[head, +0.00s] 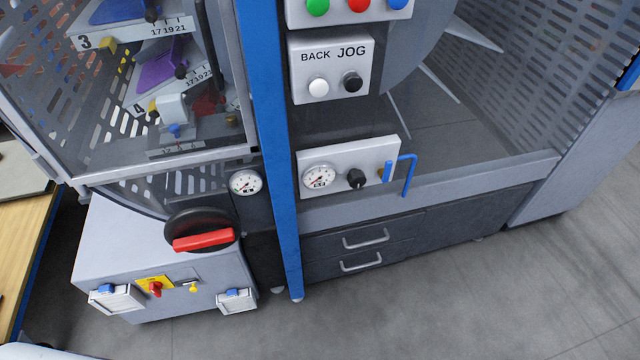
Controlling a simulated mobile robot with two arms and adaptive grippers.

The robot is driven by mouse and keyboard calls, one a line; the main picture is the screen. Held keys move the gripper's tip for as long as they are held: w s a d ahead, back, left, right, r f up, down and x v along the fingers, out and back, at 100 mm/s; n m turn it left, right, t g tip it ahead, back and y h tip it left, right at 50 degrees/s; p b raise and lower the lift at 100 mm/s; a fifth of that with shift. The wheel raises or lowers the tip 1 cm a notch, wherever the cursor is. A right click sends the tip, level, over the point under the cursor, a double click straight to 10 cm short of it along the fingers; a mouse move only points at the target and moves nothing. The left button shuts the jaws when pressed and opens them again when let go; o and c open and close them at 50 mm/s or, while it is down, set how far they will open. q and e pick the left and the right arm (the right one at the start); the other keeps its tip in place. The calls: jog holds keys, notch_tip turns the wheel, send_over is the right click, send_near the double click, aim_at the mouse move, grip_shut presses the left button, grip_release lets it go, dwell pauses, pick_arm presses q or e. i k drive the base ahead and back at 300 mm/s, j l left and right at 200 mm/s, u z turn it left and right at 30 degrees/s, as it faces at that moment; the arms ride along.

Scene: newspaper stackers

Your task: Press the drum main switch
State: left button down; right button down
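A grey cabinet (110,245) stands at the lower left. On it is a large rotary switch with a red handle (203,240) on a black round base. The red handle lies nearly level. Below it a small red knob (155,288) sits on a yellow plate (150,282), with a small yellow part (191,287) to its right. None of these bears a readable drum label, so I cannot tell which one is the drum main switch. Neither of my grippers is in view.
A blue post (268,130) stands right of the cabinet. Right of it are a BACK/JOG panel (331,85), a gauge panel (380,160), a blue handle (408,175) and grey drawers (365,240). A wooden table (22,235) stands at left. The floor in front is clear.

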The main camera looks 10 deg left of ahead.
aim_at(155, 287)
jog(key=u, duration=1.75)
